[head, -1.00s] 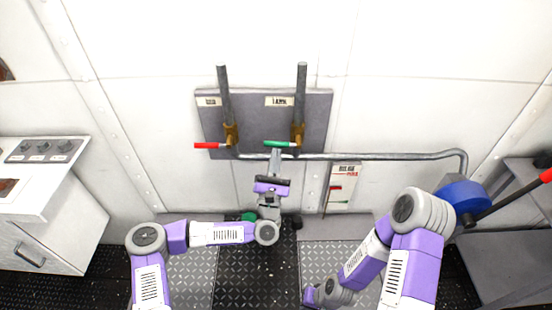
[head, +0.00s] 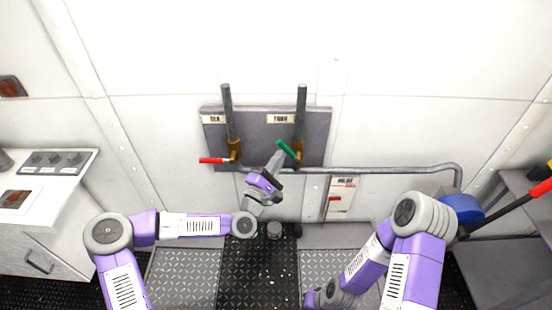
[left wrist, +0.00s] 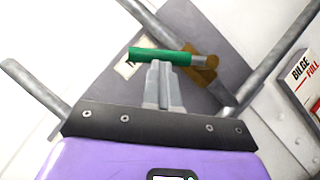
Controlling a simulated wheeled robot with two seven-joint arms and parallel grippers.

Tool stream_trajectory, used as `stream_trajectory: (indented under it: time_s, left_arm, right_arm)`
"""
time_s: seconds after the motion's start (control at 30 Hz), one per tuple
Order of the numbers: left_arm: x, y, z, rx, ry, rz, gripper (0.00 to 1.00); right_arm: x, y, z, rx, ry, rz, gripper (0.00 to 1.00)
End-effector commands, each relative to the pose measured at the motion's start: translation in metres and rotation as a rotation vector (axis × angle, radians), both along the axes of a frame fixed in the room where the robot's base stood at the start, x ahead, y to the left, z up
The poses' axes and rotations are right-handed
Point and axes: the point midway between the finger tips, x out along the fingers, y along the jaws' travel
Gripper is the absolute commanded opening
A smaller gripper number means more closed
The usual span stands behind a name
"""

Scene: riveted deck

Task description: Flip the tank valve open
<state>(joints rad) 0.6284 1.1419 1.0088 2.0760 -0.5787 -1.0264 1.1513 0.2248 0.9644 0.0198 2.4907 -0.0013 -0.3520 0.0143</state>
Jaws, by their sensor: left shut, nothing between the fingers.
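The tank valve's green handle (head: 286,149) slants up to the left from its brass body (head: 297,153), under the right-hand label on the grey wall panel. In the left wrist view the green handle (left wrist: 150,54) lies across just beyond my fingertips. My left gripper (head: 277,161) is shut and empty, its tips close below the handle. Whether they touch it I cannot tell. The left wrist view also shows the shut fingers (left wrist: 159,80). My right arm is folded low at the right; its gripper fingers do not show.
A red handle (head: 213,160) on a second valve points left on the same panel (head: 263,126). A grey pipe (head: 400,169) runs along the wall to the right. A bilge sign (head: 342,198) hangs below it. A console (head: 50,175) stands at the left, a blue wheel (head: 461,211) at the right.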

Motion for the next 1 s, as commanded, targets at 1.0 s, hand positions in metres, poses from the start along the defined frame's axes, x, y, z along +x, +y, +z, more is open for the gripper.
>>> stream_trajectory:
  time_s: [1.0]
  left_arm:
    - [0.001,-0.031,0.033,0.628,-0.003,0.003,0.0]
  right_arm:
    - [0.0,0.0,0.063,0.0,0.0,0.0,0.0]
